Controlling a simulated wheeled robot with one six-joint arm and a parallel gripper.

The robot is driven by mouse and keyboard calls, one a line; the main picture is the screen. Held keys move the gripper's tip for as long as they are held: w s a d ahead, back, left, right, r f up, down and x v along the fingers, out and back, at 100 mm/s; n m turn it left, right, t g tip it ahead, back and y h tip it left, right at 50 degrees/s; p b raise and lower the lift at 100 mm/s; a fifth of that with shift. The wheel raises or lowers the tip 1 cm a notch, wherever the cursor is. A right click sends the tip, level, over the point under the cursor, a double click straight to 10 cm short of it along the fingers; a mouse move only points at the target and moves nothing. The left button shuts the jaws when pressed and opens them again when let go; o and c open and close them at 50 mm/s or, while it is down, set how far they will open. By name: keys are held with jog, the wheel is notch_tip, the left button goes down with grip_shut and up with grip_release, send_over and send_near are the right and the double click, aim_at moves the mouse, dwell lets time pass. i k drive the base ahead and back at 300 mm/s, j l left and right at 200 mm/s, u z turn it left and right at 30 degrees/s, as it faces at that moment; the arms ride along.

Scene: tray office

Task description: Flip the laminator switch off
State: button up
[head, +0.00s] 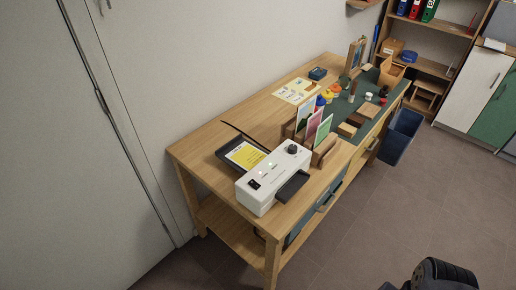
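The laminator (275,178) is a white box at the near left end of the wooden table. A black round knob (292,148) stands on its top towards the far end. A small black switch or panel (254,184) sits at its near end; its position is too small to tell. Small bright spots show on its top. A black tray with a yellow sheet (246,155) lies behind it, and a dark tray (292,187) sticks out in front. My gripper's fingers are not in view; only a black part of my arm shows at the bottom right, well apart from the table.
The wooden table (205,140) stands along the wall, with a card holder (325,150) close right of the laminator and small items on a green mat (371,125). A blue bin (400,135) stands by the table's far end. The floor (410,200) in front is clear.

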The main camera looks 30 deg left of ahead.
aim_at(253, 183)
jog(key=u, duration=1.25)
